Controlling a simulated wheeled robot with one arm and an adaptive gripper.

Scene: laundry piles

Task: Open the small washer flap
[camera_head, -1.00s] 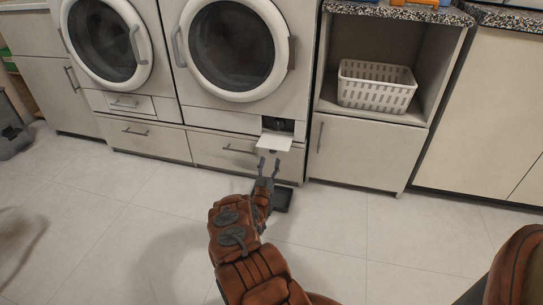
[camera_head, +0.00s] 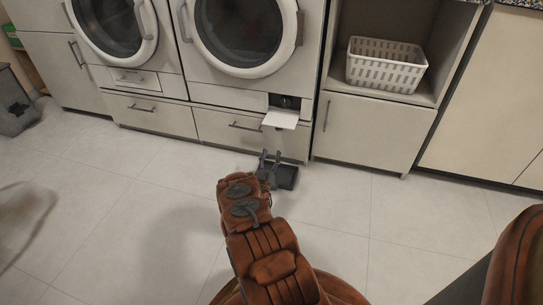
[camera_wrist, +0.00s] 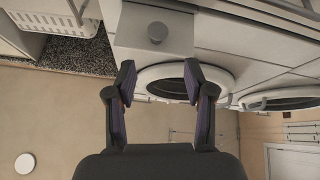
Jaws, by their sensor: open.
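The small washer flap (camera_head: 281,118) is folded down on the right-hand machine and juts out roughly level. The dark recess (camera_head: 286,102) behind it is exposed. In the wrist view, which looks upside down, the pale flap (camera_wrist: 178,22) with a round knob (camera_wrist: 157,32) shows at the top, beyond the fingertips. My gripper (camera_head: 270,154) is below and in front of the flap, apart from it. In the wrist view my gripper (camera_wrist: 160,80) has its two fingers spread with nothing between them.
The right washer's round door (camera_head: 243,30) and the left one (camera_head: 112,25) look shut. A drawer handle (camera_head: 245,126) sits left of the flap. A white basket (camera_head: 386,66) stands in an open shelf on the right. The tiled floor (camera_head: 130,200) ahead is mostly clear.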

